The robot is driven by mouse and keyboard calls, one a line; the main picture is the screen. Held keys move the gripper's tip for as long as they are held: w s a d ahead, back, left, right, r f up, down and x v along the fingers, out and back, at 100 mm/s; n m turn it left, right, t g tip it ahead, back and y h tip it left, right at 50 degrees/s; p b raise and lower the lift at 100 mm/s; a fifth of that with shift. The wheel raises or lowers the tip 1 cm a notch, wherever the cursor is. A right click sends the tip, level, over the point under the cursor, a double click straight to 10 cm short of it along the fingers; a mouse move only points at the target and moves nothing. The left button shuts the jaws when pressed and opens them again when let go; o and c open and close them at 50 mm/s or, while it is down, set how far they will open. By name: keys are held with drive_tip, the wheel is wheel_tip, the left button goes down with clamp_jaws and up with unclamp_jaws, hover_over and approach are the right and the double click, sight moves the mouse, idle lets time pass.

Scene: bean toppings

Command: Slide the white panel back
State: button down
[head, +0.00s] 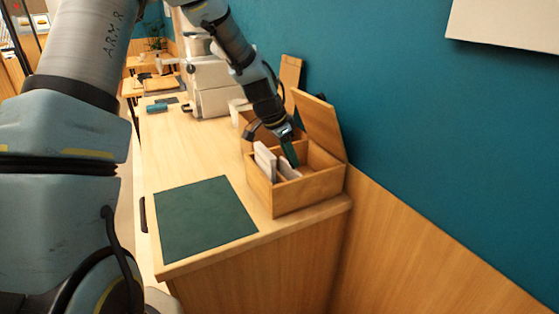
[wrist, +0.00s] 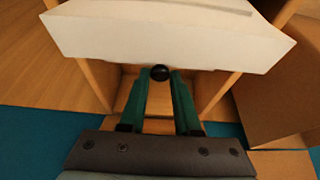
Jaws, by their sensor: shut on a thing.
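The white panel (wrist: 165,38) spans the top of the wrist view, with a small black knob (wrist: 160,73) on its near edge. My gripper (wrist: 160,78) has its two green fingers on either side of the knob, shut on it. In the head view my gripper (head: 291,153) reaches down into an open wooden box (head: 300,193). White pieces show there, one standing at the left wall (head: 264,160) and one lower beside it (head: 288,169). The head view does not show the knob, and the fingertips are partly hidden in the box.
The box lid (head: 320,124) stands open at the right, close to the teal wall. A dark green mat (head: 205,217) lies on the wooden counter (head: 178,150) in front. A coffee machine (head: 212,85) stands behind.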

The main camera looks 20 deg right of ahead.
drive_tip(key=d, duration=0.5)
drive_tip(key=shift+w, duration=0.25)
drive_tip(key=c, duration=0.6)
unclamp_jaws()
drive_tip(key=shift+r, duration=0.1)
drive_tip(key=b+v, duration=0.3)
drive_tip(key=v, duration=0.7)
drive_tip(key=shift+a+r, duration=0.1)
drive_tip(key=shift+r, duration=0.2)
drive_tip(key=shift+s+a, duration=0.1)
